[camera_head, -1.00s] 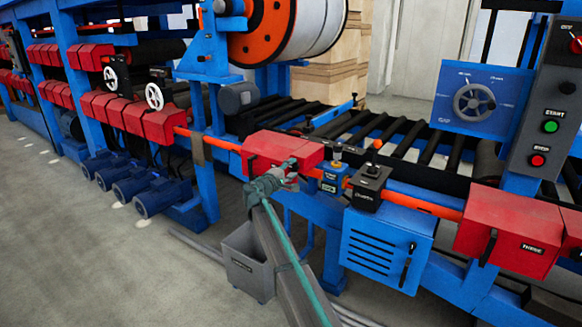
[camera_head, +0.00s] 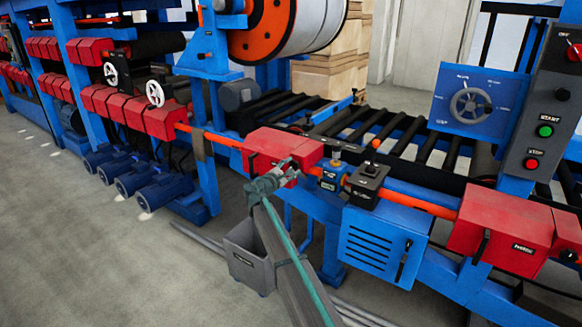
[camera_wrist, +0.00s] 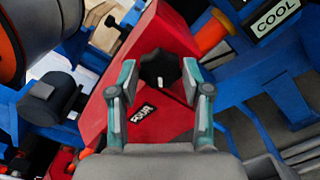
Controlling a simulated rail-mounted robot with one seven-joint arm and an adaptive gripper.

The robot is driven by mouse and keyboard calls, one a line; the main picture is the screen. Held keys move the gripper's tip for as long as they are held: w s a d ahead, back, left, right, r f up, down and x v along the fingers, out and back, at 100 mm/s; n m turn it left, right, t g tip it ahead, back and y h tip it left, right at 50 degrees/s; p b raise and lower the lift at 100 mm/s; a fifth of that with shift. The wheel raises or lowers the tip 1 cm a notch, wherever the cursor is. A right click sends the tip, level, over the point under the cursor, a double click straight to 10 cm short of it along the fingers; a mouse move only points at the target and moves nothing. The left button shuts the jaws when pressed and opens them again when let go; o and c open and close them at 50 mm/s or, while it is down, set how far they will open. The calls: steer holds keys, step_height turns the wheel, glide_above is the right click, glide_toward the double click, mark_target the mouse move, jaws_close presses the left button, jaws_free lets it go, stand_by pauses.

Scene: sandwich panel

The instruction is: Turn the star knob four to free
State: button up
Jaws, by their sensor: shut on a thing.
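The star knob (camera_wrist: 160,69) is black and lobed, on the face of a red box (camera_wrist: 150,35) in the wrist view. A label "FOUR" (camera_wrist: 143,112) sits below it on the same face. My gripper (camera_wrist: 158,80) has one finger on each side of the knob and is shut on it; the fingertips partly cover its sides. In the head view, my gripper (camera_head: 287,174) is at the front of the red box (camera_head: 282,148), and the knob is hidden or too small to make out there.
In the head view, a black-topped unit (camera_head: 366,182) and blue vented cabinet (camera_head: 380,243) stand to the right. A grey bin (camera_head: 248,258) is below my arm.

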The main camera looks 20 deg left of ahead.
stand_by(0.4)
steer(key=o, duration=1.1)
steer(key=shift+o, duration=0.2)
steer(key=s+a, duration=0.2)
steer(key=s, duration=0.9)
steer(key=shift+s+a, duration=0.15)
steer(key=shift+s, duration=0.25)
